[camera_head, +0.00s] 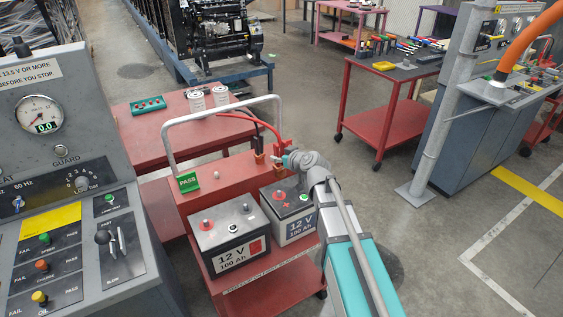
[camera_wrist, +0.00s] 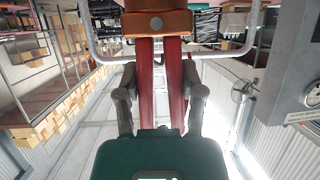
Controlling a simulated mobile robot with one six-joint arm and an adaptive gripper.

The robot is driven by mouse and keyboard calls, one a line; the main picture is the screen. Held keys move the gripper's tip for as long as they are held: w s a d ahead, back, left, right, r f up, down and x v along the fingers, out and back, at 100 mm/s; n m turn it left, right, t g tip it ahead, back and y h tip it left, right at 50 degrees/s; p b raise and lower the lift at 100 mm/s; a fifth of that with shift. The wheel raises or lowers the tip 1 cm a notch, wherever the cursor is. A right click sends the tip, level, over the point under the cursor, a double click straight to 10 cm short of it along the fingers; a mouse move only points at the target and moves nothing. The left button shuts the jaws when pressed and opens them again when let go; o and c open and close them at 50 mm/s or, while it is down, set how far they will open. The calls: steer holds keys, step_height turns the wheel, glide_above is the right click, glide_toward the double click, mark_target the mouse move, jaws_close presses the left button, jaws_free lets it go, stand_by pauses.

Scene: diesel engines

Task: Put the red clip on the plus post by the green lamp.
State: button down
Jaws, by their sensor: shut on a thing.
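My gripper (camera_head: 287,158) is shut on the red clip (camera_head: 277,148) above the back of the red battery trolley. In the wrist view my gripper (camera_wrist: 160,98) has its fingers on both sides of the clip's red handles (camera_wrist: 146,85). The right battery (camera_head: 291,228), marked 12 V, has a red-capped plus post (camera_head: 279,195) and a small green lamp (camera_head: 304,197). The clip is up and behind that post, apart from it. The left battery (camera_head: 232,240) has a red-capped post (camera_head: 205,223) and a grey knob. The clip's jaw tips are hard to make out.
A second clip (camera_head: 258,156) stands on the trolley's back panel, left of my gripper. A white tube handle (camera_head: 222,109) arches over the trolley (camera_head: 270,287). A green PASS sign (camera_head: 187,182) is at left. A grey control console (camera_head: 70,190) stands left; open floor lies right.

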steer(key=shift+w+a+f+n+y+b, duration=0.15)
steer(key=shift+w+f+b, duration=0.3)
steer(key=shift+f+b, duration=0.15)
steer(key=shift+w+a+f+n+y+b, duration=0.15)
steer(key=shift+w+f+b, duration=0.3)
steer(key=shift+f, duration=0.25)
steer(key=shift+f, duration=0.25)
steer(key=b, duration=0.9)
glide_above(279, 191)
steer(key=shift+w+f, duration=0.15)
steer(key=shift+f, duration=4)
steer(key=shift+c, duration=0.6)
jaws_free()
